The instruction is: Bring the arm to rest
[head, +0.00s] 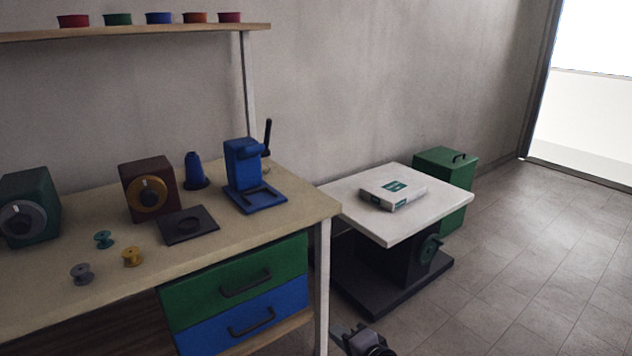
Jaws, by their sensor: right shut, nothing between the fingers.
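My right gripper (358,341) shows at the bottom edge, just right of the workbench's front leg. Only a small part of it is in the picture. It is shut with nothing held, over the floor and apart from the furniture. The rest of the right arm is out of view. My left gripper is not in view.
The wooden workbench (262,226) carries a blue press (243,165), a dark plate (188,224) and several spools. A white-topped lift table (400,235) holds a boxed item (392,195). A green bin (455,215) stands behind it. The floor (540,270) at right is clear.

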